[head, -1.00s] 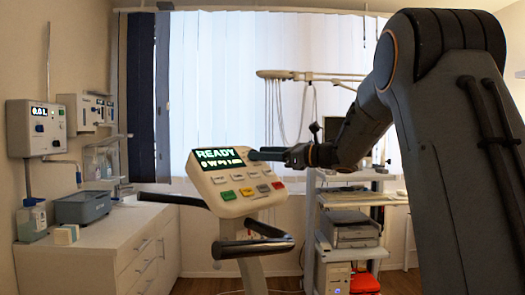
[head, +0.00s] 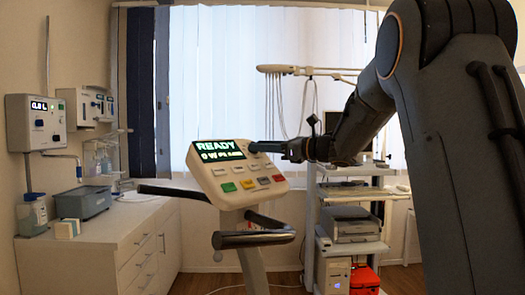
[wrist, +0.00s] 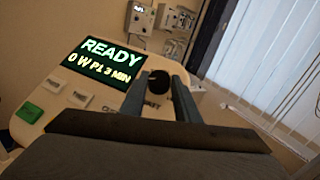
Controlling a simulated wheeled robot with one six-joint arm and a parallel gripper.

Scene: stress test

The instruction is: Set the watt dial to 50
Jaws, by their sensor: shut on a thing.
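The bike console (head: 236,183) has a lit display (head: 220,151) reading READY, with 0 W in its lower line. In the wrist view the display (wrist: 103,66) reads READY and 0 W P1 3 MIN. The watt dial (wrist: 157,79) is a dark round knob just right of the display. My gripper (head: 256,148) is at the console's upper right. In the wrist view its two fingers stand on either side of the dial and are shut on it. The dial's lettering is mostly hidden by the fingers.
Coloured and white buttons (head: 264,180) lie below the display. Handlebars (head: 252,238) stick out in front of the console. A shelf cart (head: 347,203) stands to the right. A white counter (head: 100,240) with boxes runs along the left.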

